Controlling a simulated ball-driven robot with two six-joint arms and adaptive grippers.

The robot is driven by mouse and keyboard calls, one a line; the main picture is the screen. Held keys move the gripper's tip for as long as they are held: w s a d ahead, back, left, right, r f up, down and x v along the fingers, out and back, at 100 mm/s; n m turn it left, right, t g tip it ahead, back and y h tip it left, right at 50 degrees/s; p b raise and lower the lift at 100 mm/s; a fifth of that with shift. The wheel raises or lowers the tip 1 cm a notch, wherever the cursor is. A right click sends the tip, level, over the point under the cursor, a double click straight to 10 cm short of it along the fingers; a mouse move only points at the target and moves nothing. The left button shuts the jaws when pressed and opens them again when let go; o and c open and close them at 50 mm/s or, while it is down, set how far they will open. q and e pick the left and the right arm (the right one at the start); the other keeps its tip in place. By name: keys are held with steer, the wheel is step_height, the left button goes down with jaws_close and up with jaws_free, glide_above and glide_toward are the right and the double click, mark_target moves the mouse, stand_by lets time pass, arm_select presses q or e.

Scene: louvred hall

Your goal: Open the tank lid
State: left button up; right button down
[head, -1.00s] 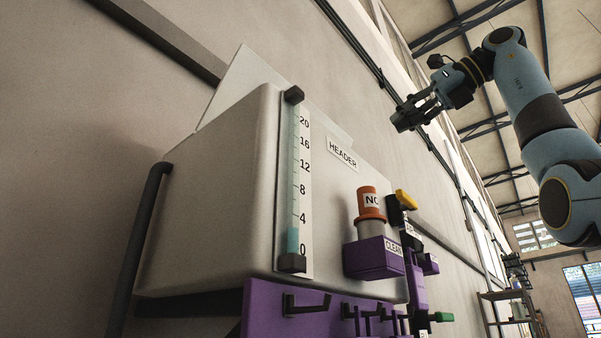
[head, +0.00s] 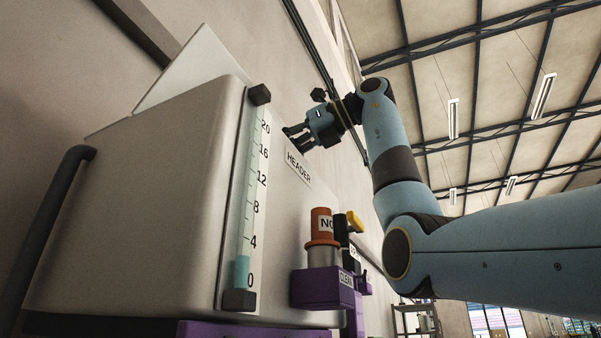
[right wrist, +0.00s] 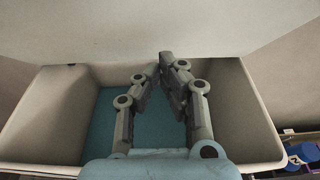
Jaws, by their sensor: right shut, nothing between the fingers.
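The header tank (head: 150,200) is a pale box with a HEADER label (head: 299,167) and a scaled sight tube (head: 250,190), blue at its bottom. Its flat pale lid (head: 185,72) stands raised at the back. In the right wrist view the tank (right wrist: 45,115) is open on top with blue water (right wrist: 105,105) inside; a pale surface rises behind it. My right gripper (head: 291,136) is beside the tank's upper part in the head view. In the right wrist view the gripper (right wrist: 162,72) is over the opening, fingers together and empty. My left gripper is out of view.
A dark bent pipe (head: 45,220) runs along the tank's left. A purple holder (head: 322,288) with an orange-capped container (head: 322,225) and a yellow handle (head: 355,221) are on the front. The wall is close behind; the hall is open to the right.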

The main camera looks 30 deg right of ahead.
steer(key=w+a+r, duration=0.1)
steer(key=w+r, duration=0.1)
steer(key=w+a+r+p, duration=0.1)
steer(key=a+r, duration=0.1)
steer(key=shift+w, duration=0.35)
steer(key=shift+w+a+r, duration=0.2)
steer(key=shift+w+a, duration=0.1)
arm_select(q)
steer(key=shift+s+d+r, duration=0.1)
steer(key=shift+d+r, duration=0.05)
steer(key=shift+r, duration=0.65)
arm_select(e)
steer(key=shift+d, duration=0.15)
